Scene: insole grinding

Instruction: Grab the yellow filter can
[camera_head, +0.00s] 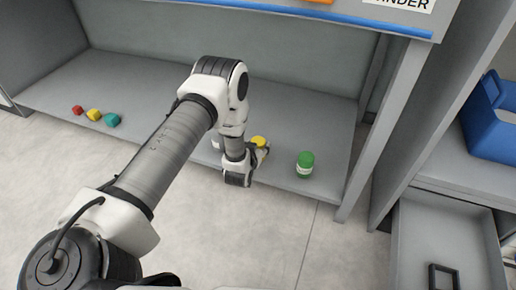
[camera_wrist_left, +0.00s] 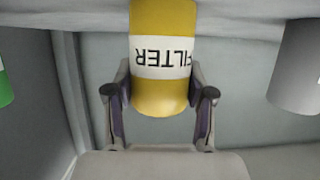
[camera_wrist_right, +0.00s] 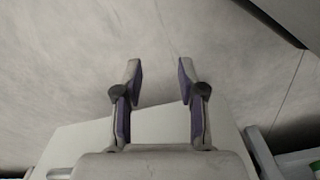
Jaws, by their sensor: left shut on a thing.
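The yellow filter can (camera_head: 259,142) is at the front of the grey shelf in the head view, partly hidden by my left gripper (camera_head: 255,161). In the left wrist view the can (camera_wrist_left: 160,100) has a white band reading FILTER, upside down in that picture. It sits between the two fingers of my left gripper (camera_wrist_left: 160,88), which is shut on it. I cannot tell whether the can still touches the shelf. My right gripper (camera_wrist_right: 159,75) is open and empty above the pale floor in the right wrist view; it is not in the head view.
A green can (camera_head: 305,165) stands right of the yellow can on the shelf (camera_head: 180,80). A grey can (camera_wrist_left: 297,65) is on the other side. Red, yellow and teal blocks (camera_head: 94,114) lie at the shelf's left. An open drawer (camera_head: 440,235) is at right.

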